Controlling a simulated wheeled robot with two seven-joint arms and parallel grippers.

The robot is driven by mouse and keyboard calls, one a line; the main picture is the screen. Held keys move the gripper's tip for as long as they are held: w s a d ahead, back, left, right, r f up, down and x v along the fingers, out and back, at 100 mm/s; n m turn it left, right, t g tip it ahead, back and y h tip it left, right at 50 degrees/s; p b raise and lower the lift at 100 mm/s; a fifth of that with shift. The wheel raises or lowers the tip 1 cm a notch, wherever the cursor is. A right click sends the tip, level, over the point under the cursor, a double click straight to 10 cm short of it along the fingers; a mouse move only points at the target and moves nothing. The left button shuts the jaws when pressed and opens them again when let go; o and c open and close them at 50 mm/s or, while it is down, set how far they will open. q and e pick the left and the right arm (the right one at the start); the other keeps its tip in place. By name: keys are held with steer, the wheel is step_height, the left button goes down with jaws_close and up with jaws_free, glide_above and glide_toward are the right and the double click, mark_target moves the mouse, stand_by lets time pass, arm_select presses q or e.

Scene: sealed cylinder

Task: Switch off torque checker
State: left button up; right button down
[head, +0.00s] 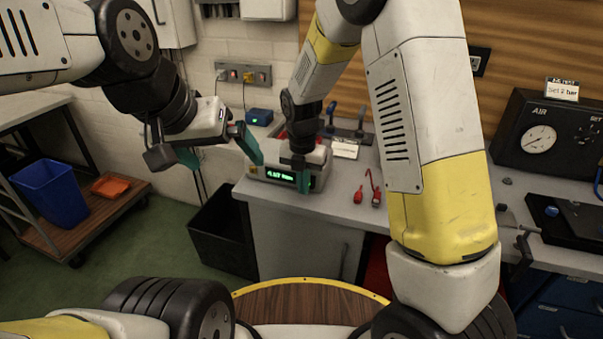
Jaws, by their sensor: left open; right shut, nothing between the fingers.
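The torque checker (262,170) is a light grey box with a lit green display, on the near left corner of the grey workbench. My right gripper (303,182) is shut and empty, pointing down in front of the checker and covering part of its front right. I cannot tell whether it touches the box. My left gripper (219,151) is open and empty, in the air left of the checker, with its right finger near the box in the picture. The checker's power switch cannot be made out.
Red-handled tools (367,194) lie on the bench right of the checker. A small blue box (259,117) stands behind it. An air gauge panel (541,138) is at the right. A black bin (222,233) stands below left, and a blue bin (50,193) sits on a cart.

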steer(key=shift+w, duration=0.15)
steer(key=shift+w+d+f+t, duration=0.15)
steer(key=shift+w+d+t, duration=0.05)
steer(key=shift+t, duration=0.1)
stand_by(0.3)
steer(key=shift+r, duration=0.85)
